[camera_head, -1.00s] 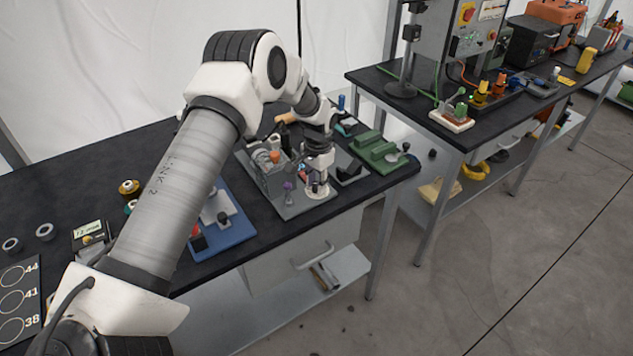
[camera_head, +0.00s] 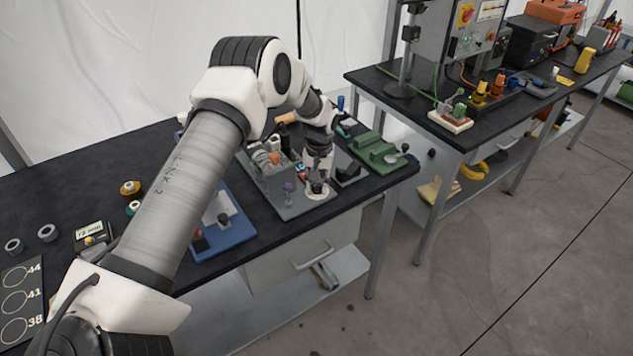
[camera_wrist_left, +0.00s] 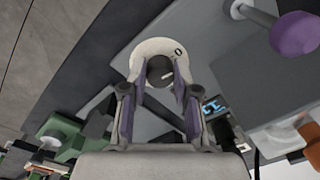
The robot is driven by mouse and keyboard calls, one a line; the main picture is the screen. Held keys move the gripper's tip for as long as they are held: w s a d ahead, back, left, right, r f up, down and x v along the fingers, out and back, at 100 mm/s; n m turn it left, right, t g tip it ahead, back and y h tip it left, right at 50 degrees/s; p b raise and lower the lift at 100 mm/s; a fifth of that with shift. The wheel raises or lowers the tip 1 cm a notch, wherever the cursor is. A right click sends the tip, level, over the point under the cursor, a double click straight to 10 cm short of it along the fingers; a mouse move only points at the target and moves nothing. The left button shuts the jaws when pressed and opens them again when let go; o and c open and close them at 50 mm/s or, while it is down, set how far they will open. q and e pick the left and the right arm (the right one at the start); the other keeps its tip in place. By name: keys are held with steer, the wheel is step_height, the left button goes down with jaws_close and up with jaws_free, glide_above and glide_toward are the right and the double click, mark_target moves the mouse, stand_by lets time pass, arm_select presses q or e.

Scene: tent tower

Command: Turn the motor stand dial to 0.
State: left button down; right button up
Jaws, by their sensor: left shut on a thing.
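The motor stand (camera_head: 292,208) is a grey plate with a motor block, on the near bench. Its dial (camera_head: 317,194) is a pale disc at the plate's right front; the left wrist view shows the disc (camera_wrist_left: 150,47) with a printed 0 and a dark round knob (camera_wrist_left: 160,68) in its middle. The knob bears a short light line, which does not appear to point straight at the 0. My left gripper (camera_head: 317,182) reaches down over the dial, and its purple-grey fingers (camera_wrist_left: 159,82) are shut on the knob from both sides. My right gripper is not in view.
A purple-topped lever (camera_head: 288,187) stands on the stand left of the dial, close to my gripper. A blue base (camera_head: 228,236) lies to the left and a green fixture (camera_head: 377,152) to the right. The bench front edge is close.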

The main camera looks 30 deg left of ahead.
mark_target(319, 185)
arm_select(q)
steer(key=shift+f+n, duration=0.15)
steer(key=shift+n, duration=0.75)
steer(key=c, duration=0.9)
jaws_free()
steer(key=shift+c, duration=0.2)
steer(key=shift+o, duration=0.4)
steer(key=shift+w+f, duration=0.15)
steer(key=shift+w, duration=0.1)
step_height(319, 185, up, 12)
steer(key=shift+w, duration=0.2)
steer(key=shift+d, duration=0.1)
